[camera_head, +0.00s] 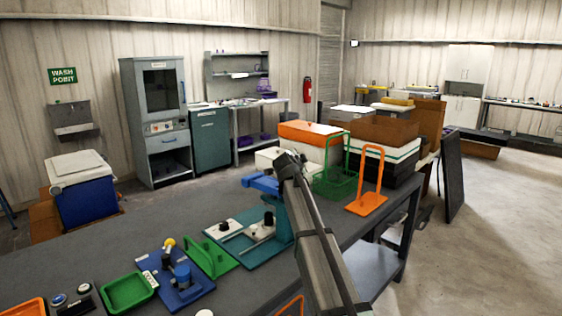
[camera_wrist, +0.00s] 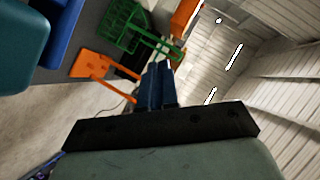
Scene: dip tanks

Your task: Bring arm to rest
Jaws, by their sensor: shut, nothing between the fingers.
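My gripper (camera_wrist: 157,70) shows in the wrist view with its two blue fingers together and nothing between them. It is raised and clear of the bench objects there. In the head view my arm rises from the bottom right, its upper end in front of the blue stand (camera_head: 280,217) on the dark bench (camera_head: 235,286). My fingertips are not clear in that view. An orange bracket (camera_head: 366,203) and a green wire rack (camera_head: 337,182) stand on the bench to the right of the arm's end; both also show in the wrist view, the bracket (camera_wrist: 92,66) and the rack (camera_wrist: 125,28).
A green tray (camera_head: 127,291), a blue fixture (camera_head: 180,280) and a green holder (camera_head: 207,258) line the bench at left. White-and-orange bins (camera_head: 308,134) stand at the bench's far end.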

